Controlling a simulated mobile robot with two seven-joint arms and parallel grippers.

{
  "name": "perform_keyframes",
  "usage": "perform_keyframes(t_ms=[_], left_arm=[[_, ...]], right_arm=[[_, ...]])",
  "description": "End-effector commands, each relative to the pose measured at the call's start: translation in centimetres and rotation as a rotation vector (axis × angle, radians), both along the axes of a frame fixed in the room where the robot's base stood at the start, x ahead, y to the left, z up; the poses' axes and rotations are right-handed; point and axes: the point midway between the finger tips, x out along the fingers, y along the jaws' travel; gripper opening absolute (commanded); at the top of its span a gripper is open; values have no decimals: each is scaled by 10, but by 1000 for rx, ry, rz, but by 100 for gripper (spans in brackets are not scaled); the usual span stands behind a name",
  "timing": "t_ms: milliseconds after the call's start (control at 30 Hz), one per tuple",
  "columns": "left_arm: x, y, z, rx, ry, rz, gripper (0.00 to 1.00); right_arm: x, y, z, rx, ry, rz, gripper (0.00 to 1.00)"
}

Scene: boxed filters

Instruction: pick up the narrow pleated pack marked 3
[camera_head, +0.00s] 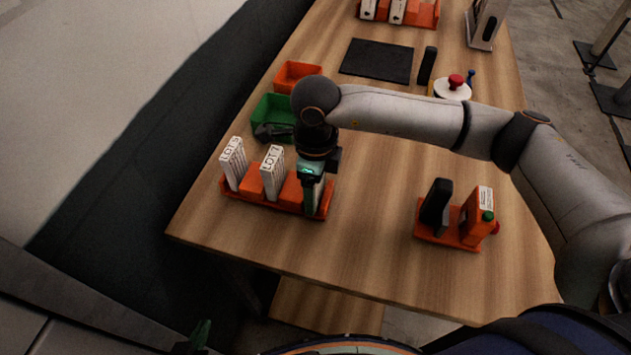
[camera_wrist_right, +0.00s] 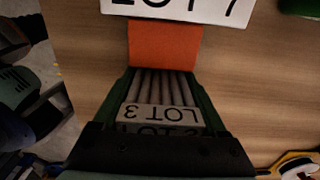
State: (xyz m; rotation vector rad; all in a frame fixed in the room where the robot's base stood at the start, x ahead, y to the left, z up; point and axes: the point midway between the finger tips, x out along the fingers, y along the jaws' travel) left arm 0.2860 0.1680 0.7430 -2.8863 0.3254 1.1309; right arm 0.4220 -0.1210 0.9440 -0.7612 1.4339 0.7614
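The narrow pleated pack (camera_wrist_right: 164,88) has a white label reading LOT 3 in the right wrist view. It stands at the right end of an orange rack (camera_head: 275,207), mostly hidden by my gripper in the head view. My right gripper (camera_head: 313,196) points down over it. In the right wrist view the right gripper's green fingers (camera_wrist_right: 163,98) lie along both sides of the pack, with no visible gap. The pack appears still in the rack. Only a green tip of what looks like my left gripper (camera_head: 200,334) shows at the bottom edge; its opening is unclear.
Two other white packs, a left one (camera_head: 234,165) and a middle one (camera_head: 272,174), stand in the same rack. A green bin (camera_head: 266,110) and an orange bin (camera_head: 296,76) are behind. An orange tray (camera_head: 440,239) with upright items stands right. The table between is clear.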

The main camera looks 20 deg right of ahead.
Motion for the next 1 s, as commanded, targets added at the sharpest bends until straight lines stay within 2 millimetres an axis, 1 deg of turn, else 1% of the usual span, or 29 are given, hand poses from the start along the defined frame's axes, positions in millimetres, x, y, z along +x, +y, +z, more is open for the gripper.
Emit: perform_keyframes(t_ms=[33, 400, 433, 767, 867, 1000], left_arm=[[0, 0, 0, 0, -1, 0, 0], [0, 0, 0, 0, -1, 0, 0], [0, 0, 0, 0, -1, 0, 0], [1, 0, -1, 0, -1, 0, 0], [1, 0, -5, 0, -2, 0, 0], [1, 0, -12, 0, -2, 0, 0]], right_arm=[[0, 0, 0, 0, 0, 0, 65], [0, 0, 0, 1, -1, 0, 24], [0, 0, 0, 1, -1, 0, 22], [1, 0, 4, 1, -2, 1, 22], [1, 0, 11, 2, -5, 1, 22], [1, 0, 30, 1, -6, 1, 22]])
